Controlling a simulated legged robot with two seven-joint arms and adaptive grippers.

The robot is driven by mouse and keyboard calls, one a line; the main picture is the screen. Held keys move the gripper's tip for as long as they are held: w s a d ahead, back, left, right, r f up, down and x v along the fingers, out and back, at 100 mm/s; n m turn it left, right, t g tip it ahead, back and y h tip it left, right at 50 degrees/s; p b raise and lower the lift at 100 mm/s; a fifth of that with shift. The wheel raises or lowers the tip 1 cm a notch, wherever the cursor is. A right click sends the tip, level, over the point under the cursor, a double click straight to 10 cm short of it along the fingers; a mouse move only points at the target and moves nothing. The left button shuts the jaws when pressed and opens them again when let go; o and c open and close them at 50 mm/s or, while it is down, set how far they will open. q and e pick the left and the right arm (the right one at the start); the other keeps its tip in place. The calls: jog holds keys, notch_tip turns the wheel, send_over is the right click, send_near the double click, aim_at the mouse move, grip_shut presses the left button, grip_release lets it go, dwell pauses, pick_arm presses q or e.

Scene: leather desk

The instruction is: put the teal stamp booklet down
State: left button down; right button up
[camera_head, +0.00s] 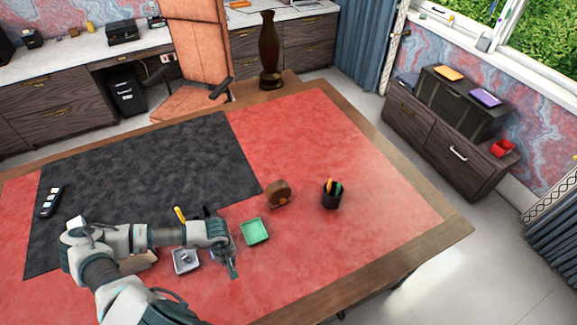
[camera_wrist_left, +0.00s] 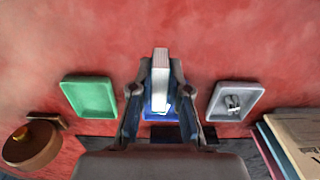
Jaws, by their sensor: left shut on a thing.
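My left gripper (camera_head: 231,262) is over the red part of the desk, between a green tray and a grey tray. In the left wrist view the gripper (camera_wrist_left: 160,108) is shut on a thin booklet (camera_wrist_left: 161,72), which stands on edge between the fingers. Its pale page edges face the camera; its teal cover barely shows. A blue tray (camera_wrist_left: 154,116) lies below the fingers, mostly hidden by them. I cannot tell whether the booklet touches anything below. My right gripper is not in view.
The green tray (camera_head: 255,231) and grey tray (camera_head: 186,261), holding small metal items, flank the gripper. A brown round object (camera_head: 278,194) and a pen cup (camera_head: 332,194) stand farther right. Red desk surface (camera_head: 370,215) is clear at right.

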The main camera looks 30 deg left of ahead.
pick_arm(q)
jog(key=w+d+r+m, duration=1)
jog(key=w+d+r, duration=0.6)
jog(key=w+d, duration=0.1)
jog(key=shift+w+d+r, duration=0.2)
jog(key=shift+w+r, duration=0.05)
jog(key=shift+w, duration=0.45)
jog(key=shift+a, duration=0.2)
